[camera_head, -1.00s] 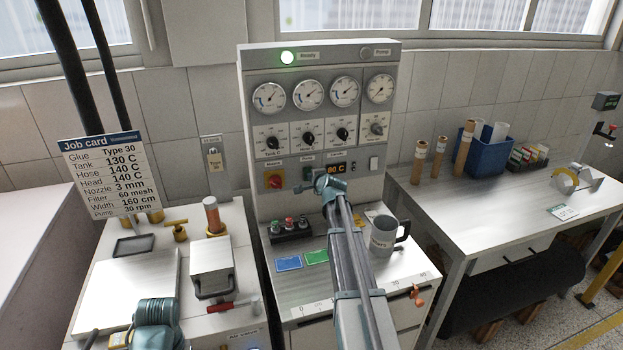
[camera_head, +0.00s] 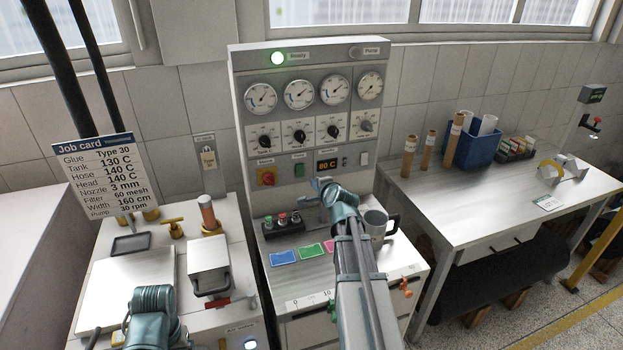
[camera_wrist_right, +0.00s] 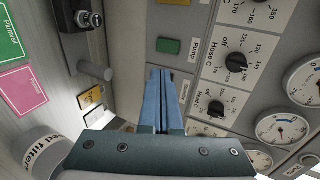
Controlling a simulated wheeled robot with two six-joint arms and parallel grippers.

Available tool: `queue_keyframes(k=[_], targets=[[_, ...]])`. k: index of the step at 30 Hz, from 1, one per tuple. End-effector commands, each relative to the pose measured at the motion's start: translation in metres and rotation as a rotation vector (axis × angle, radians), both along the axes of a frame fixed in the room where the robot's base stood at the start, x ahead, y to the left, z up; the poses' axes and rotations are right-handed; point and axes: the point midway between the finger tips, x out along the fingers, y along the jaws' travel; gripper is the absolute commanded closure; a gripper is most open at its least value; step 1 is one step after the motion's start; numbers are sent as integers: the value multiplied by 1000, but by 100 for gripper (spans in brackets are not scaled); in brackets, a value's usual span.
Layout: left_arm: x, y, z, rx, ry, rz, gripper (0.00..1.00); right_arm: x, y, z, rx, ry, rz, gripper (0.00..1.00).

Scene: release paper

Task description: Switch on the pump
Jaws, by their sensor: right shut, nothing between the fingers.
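The control panel (camera_head: 305,120) stands upright behind the bench. A green button (camera_head: 299,170) sits low on the panel. In the right wrist view the green button (camera_wrist_right: 168,46) is beside a Pump label (camera_wrist_right: 193,50). My right gripper (camera_head: 317,184) is in front of the lower panel. Its blue fingers (camera_wrist_right: 160,72) are shut and empty, with tips just short of the button in the picture. I cannot tell the gap in depth. My left arm (camera_head: 153,310) shows at bottom left, its fingers hidden.
A grey mug (camera_head: 375,225) stands right of my right forearm, partly hidden by it. A small box with buttons (camera_head: 282,226) and coloured cards (camera_head: 284,257) lie on the bench. A job card (camera_head: 100,180) stands at left. The right-hand table (camera_head: 470,195) has free room at its front.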

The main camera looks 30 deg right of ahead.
Motion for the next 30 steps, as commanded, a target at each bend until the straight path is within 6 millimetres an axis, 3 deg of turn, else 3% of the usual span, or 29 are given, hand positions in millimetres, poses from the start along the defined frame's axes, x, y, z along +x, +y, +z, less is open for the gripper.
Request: queue_keyframes(k=[30], targets=[[0, 0, -14, 0, 0, 1, 19, -10, -2, -15, 1, 3, -2, 100]])
